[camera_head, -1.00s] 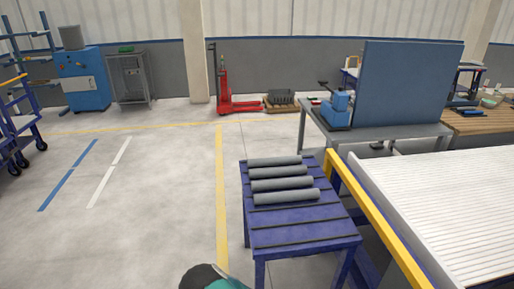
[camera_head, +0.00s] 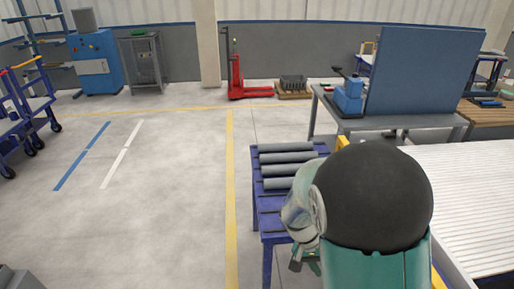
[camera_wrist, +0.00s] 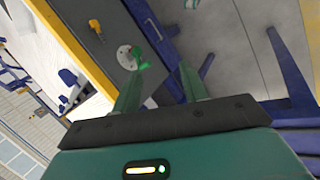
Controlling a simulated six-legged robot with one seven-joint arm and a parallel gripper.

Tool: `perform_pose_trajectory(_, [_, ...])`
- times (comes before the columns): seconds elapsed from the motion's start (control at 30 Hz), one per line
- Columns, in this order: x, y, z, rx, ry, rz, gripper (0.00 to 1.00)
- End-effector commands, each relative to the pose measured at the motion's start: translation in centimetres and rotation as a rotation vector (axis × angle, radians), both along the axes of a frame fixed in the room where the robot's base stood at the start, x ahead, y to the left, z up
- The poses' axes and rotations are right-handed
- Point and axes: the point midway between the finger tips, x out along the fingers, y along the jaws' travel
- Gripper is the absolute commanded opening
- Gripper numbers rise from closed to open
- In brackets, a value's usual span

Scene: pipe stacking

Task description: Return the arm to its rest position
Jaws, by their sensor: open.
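My arm's black and teal links fill the right foreground of the head view. My gripper is mostly hidden there behind the arm, with a green part showing low beside the blue table (camera_head: 265,222). In the wrist view my gripper (camera_wrist: 160,75) has its two green fingers spread apart, with nothing between them. Several grey pipes (camera_head: 287,157) lie side by side on the table, apart from the gripper; the arm covers the table's right part.
A yellow rail and a white slatted surface (camera_head: 475,190) are at the right. A workbench with a blue panel (camera_head: 425,75) stands behind. A red pallet jack (camera_head: 238,85) is at the back. The floor (camera_head: 150,220) at left is open.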

Motion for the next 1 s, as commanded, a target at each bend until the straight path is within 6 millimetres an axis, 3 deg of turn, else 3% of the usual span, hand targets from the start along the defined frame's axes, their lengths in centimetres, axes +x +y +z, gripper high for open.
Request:
perform_pose_trajectory(0.1, [-0.5, 0.5, 3.6, 0.104, -0.056, 0.022, 0.43])
perform_pose_trajectory(0.6, [-5.2, 1.9, 16.5, 0.392, -0.340, 0.228, 0.43])
perform_pose_trajectory(0.8, [-8.0, 2.4, 20.7, 0.432, -0.479, 0.344, 0.43])
perform_pose_trajectory(1.0, [-10.4, 2.9, 23.3, 0.432, -0.585, 0.443, 0.43])
